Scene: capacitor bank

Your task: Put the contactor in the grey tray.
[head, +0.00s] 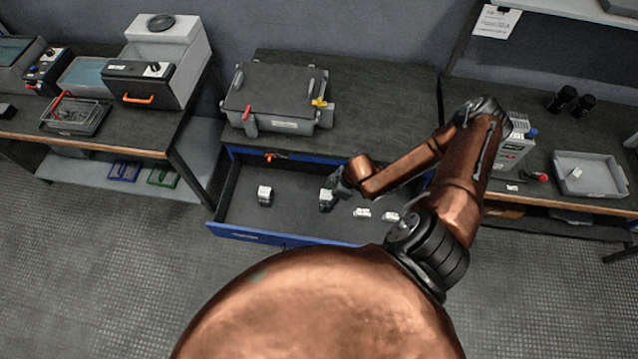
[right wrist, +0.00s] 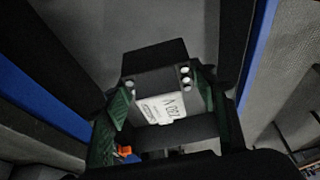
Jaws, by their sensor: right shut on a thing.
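The contactor, a dark block with a white label (right wrist: 160,105), is between the green finger pads of my right gripper (right wrist: 163,110) in the right wrist view. In the head view the contactor (head: 326,198) is at the tip of my right gripper (head: 333,190), over the open drawer; I cannot tell whether it touches the drawer floor. The grey tray (head: 592,194) is on the right bench, with a small pale item inside. My left gripper is not in view.
The open blue-edged drawer (head: 240,232) also holds a similar block (head: 264,195) and pale pieces (head: 362,212). A grey box (head: 278,98) with a red and a yellow handle stands on the bench above. A bottle (head: 515,145) stands left of the tray.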

